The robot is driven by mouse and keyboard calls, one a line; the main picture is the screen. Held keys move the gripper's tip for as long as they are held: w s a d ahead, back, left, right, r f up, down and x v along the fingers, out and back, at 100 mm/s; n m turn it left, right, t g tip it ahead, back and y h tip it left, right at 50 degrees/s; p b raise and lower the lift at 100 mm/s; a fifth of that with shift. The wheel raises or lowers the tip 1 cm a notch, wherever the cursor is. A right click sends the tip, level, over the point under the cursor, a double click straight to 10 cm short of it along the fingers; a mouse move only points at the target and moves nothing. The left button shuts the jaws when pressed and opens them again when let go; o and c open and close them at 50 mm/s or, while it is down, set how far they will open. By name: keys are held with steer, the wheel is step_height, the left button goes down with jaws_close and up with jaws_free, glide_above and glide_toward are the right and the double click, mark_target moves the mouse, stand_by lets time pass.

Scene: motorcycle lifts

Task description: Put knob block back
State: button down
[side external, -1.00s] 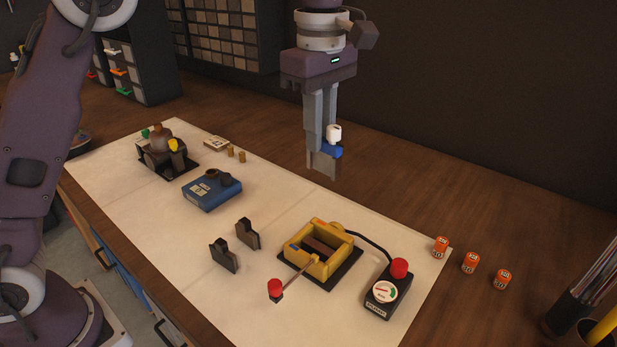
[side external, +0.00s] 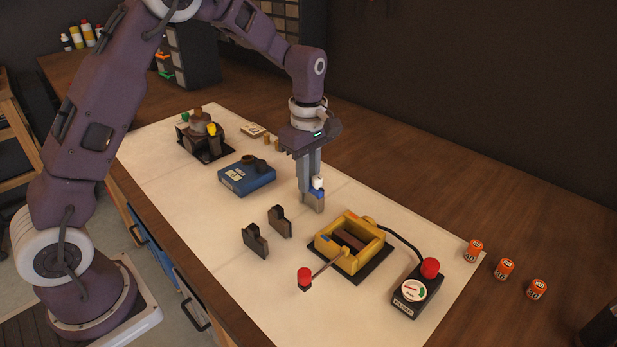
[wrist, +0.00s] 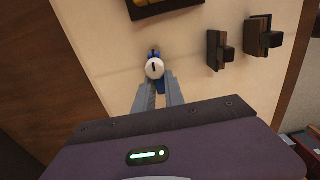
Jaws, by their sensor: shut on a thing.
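The knob block (side external: 318,183) is a small blue block with a white round knob on top. My gripper (side external: 312,203) is shut on it and holds it above the pale mat, between the blue box and the yellow frame. In the wrist view the white knob (wrist: 154,68) with its dark mark faces the camera, between the grey fingers of my gripper (wrist: 158,88). Blue shows at the knob's edges. The fingers hide part of the block. I cannot tell its exact height above the mat.
The yellow open frame (side external: 352,240) with a red-tipped lever stands right of my gripper. Two dark notched blocks (side external: 255,241) stand to the left. A blue box (side external: 247,178), a gauge box (side external: 411,291) with a red button and several orange cans lie around. The mat (side external: 330,190) is bare nearby.

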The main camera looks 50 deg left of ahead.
steer(key=c, duration=1.4)
jaws_free()
steer(key=s+r+m+t, duration=0.1)
steer(key=s+r+m, duration=0.15)
steer(key=r, duration=0.55)
steer(key=s+r+m, duration=0.1)
steer(key=s+r, duration=0.2)
steer(key=r, duration=0.6)
steer(key=s+d+f+m+t, duration=0.1)
steer(key=s+m+t, duration=0.1)
steer(key=s+m, duration=0.5)
steer(key=s+d+m+t, duration=0.1)
steer(key=s+m, duration=0.6)
steer(key=s, duration=0.9)
steer(key=shift+d+f+t, duration=0.25)
steer(key=shift+f+t, duration=0.1)
steer(key=shift+t, duration=0.45)
steer(key=shift+w+m, duration=0.1)
steer(key=shift+m, duration=0.15)
